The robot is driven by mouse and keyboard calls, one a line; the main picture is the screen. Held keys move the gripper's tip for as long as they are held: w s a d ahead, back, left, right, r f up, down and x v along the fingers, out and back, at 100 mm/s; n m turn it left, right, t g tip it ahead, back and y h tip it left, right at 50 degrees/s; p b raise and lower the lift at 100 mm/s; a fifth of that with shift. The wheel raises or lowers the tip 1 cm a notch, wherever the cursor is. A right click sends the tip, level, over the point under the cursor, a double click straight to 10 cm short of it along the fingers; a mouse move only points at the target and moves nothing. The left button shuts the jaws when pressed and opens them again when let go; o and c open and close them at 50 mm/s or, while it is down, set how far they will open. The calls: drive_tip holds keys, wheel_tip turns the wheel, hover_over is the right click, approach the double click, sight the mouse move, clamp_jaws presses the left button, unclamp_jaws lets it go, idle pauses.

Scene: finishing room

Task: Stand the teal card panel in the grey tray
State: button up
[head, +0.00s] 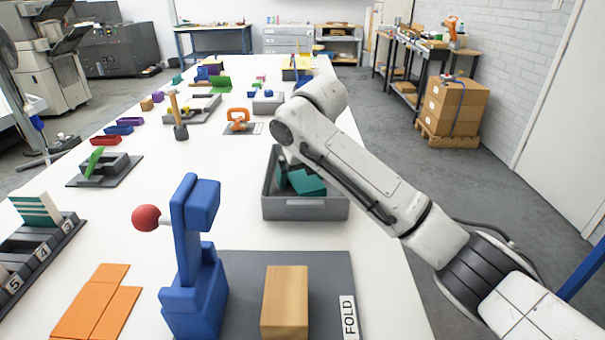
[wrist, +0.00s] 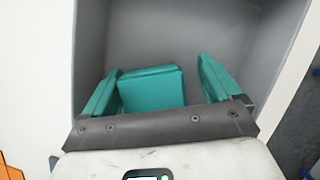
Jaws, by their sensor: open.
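The grey tray (head: 305,208) stands on the white table right of the middle in the head view. Its grey inside wall (wrist: 180,35) fills much of the wrist view. The teal card panel (head: 308,183) is inside the tray and looks tilted in the head view. In the wrist view the teal panel (wrist: 152,88) shows between the fingers. My gripper (wrist: 160,85) reaches into the tray with its teal fingers apart, one on each side of the panel. The left finger is close to the panel; a gap shows on the right. The panel's lower part is hidden.
A blue stand with a red ball (head: 146,218), a wooden block (head: 285,302) and a FOLD mat (head: 240,268) are in front of the tray. Orange cards (head: 95,305) and a numbered rack (head: 42,252) lie left. Tools stand farther back.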

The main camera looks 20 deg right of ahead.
sight(309, 181)
drive_tip(key=shift+a, duration=0.2)
drive_tip(key=p+v, duration=0.1)
drive_tip(key=v, duration=1.2)
drive_tip(key=shift+w, duration=0.3)
drive_tip(key=shift+r, duration=0.1)
